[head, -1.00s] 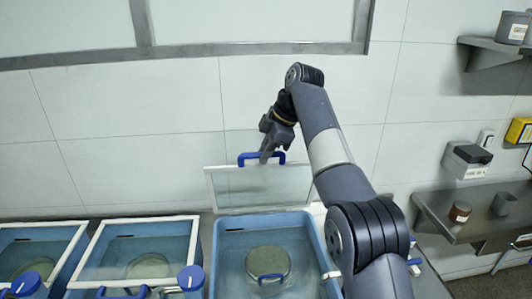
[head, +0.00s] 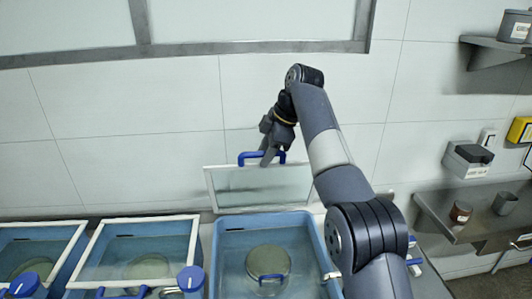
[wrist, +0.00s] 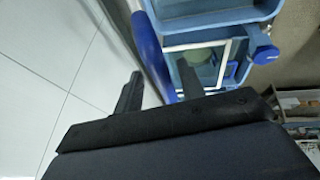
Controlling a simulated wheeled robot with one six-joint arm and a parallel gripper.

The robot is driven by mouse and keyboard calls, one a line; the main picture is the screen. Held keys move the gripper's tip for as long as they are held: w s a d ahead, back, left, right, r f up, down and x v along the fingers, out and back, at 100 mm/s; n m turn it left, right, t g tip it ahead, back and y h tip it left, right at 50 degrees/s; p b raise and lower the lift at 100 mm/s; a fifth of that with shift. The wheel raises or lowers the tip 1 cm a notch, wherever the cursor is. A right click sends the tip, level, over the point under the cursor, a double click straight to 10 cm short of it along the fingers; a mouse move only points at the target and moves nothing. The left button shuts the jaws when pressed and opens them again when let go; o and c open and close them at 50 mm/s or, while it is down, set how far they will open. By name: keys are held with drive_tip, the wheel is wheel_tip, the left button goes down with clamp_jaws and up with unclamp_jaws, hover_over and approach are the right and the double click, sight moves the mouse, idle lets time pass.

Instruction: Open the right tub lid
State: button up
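The right tub (head: 222,250) is blue and stands open, with a round greenish disc with a blue handle (head: 268,265) inside. Its clear, white-framed lid (head: 265,190) stands raised at the tub's back edge, near the wall. The lid's blue handle (head: 248,156) is on its top edge. My gripper (head: 267,156) is at this handle, its fingers overlapping it in the head view. In the wrist view, my gripper's two fingers (wrist: 160,90) are spread apart. A blue bar, apparently the handle (wrist: 148,45), shows beyond and between them; contact cannot be told.
Two more tubs with clear lids down, the middle lid (head: 140,221) and the left lid (head: 45,223), stand to the left. A wall shelf (head: 470,215) with small containers is at the right. The wall (head: 150,130) is close behind the raised lid.

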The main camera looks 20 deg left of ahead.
drive_tip(key=shift+d+r, duration=0.2)
drive_tip(key=shift+r, duration=0.1)
drive_tip(key=w+d+b, duration=0.1)
drive_tip(key=d+b, duration=0.3)
drive_tip(key=d, duration=0.8)
drive_tip(key=shift+w+r, duration=0.15)
drive_tip(key=shift+r, duration=0.05)
